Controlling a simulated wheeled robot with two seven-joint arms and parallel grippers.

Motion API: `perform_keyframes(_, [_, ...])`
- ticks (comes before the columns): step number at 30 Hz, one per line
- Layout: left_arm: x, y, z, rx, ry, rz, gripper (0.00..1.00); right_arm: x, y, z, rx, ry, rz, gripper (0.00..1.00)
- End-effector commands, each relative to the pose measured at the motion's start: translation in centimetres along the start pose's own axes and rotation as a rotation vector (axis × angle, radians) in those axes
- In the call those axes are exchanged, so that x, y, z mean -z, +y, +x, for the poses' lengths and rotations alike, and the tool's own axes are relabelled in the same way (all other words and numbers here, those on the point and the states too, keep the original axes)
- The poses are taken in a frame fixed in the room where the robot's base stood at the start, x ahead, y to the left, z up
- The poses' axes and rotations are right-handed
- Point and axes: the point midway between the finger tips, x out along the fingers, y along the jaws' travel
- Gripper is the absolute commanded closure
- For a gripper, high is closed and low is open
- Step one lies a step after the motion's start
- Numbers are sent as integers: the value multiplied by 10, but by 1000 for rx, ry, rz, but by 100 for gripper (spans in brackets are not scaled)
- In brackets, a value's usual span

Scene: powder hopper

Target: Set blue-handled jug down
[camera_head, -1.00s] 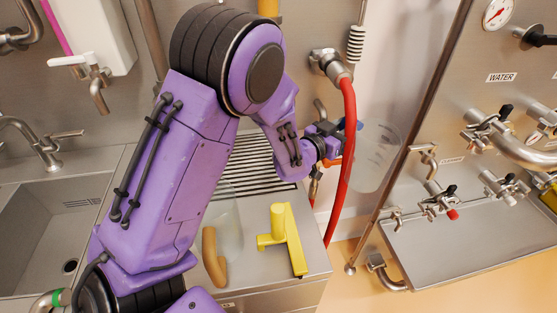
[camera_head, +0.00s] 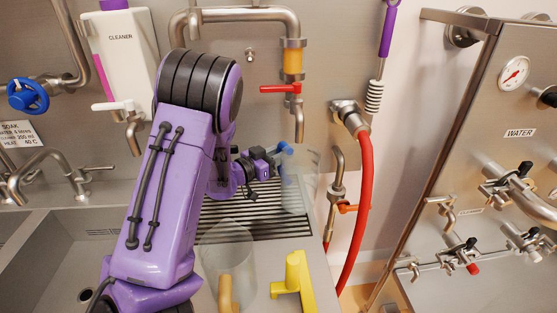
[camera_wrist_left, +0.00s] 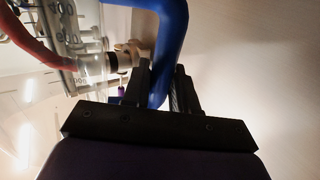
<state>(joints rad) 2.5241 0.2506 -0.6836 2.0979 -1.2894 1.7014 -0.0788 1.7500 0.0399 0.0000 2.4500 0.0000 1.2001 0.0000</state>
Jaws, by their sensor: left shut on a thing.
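The clear jug (camera_head: 298,188) with a blue handle (camera_head: 286,148) is in my left gripper (camera_head: 270,162), upright or nearly so, at the right end of the slatted drain grate (camera_head: 255,222). I cannot tell whether its base touches the slats. In the left wrist view the blue handle (camera_wrist_left: 171,40) runs between the two black fingers of my left gripper (camera_wrist_left: 162,88), which are shut on it. My right gripper is not in view.
A clear jug (camera_head: 226,248) with a tan handle (camera_head: 228,292) and a yellow tool (camera_head: 293,280) stand in front of the grate. A red hose (camera_head: 365,190) hangs right of the held jug. A pipe outlet (camera_head: 298,120) with a red lever hangs above it.

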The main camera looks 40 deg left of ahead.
Motion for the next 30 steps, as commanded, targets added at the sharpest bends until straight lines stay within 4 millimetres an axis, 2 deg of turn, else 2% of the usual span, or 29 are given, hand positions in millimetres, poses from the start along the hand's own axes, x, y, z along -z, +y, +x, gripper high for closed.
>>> perform_keyframes(2, [0,-4,-4,1,1,-3,100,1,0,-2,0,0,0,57])
perform_keyframes(9, [-34,-5,-4,0,0,-3,100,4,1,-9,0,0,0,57])
perform_keyframes(20, [-41,-4,-4,0,1,0,100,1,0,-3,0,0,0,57])
perform_keyframes(21, [-39,-4,-4,-1,1,0,60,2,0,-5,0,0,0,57])
perform_keyframes(22, [-39,-4,-4,-1,1,0,50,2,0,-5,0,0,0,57])
perform_keyframes(23, [-39,-4,-4,-1,1,0,47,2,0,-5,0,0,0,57])
perform_keyframes(30, [-38,-4,-4,0,1,0,47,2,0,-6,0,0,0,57])
